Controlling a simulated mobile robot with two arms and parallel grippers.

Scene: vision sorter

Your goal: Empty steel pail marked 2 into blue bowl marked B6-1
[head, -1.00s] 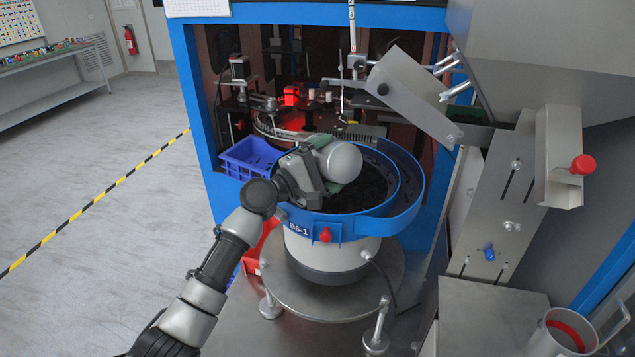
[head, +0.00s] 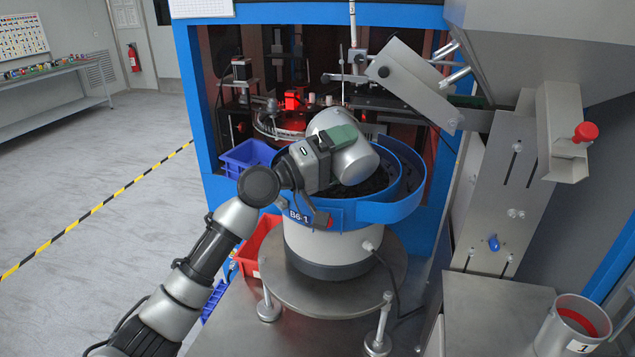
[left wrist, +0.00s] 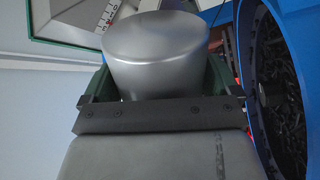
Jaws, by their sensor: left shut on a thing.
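A steel pail (head: 356,162) is held on a strong tilt above the blue bowl marked B6-1 (head: 395,211). My left gripper (head: 338,138), with green finger pads, is shut on the pail's side. In the left wrist view the pail (left wrist: 155,60) shows a smooth closed end between the fingers. Its mouth and any number on it are hidden. Many small dark parts (left wrist: 282,95) lie in the bowl, seen at the right of the left wrist view. I cannot tell whether any parts are still in the pail. My right gripper is not in view.
Another steel pail marked 1 (head: 569,338) stands at the bottom right. A steel hopper (head: 545,45) and chute (head: 412,85) overhang at the upper right. A blue crate (head: 243,158) and red crate (head: 262,243) are near the bowl. The floor at left is clear.

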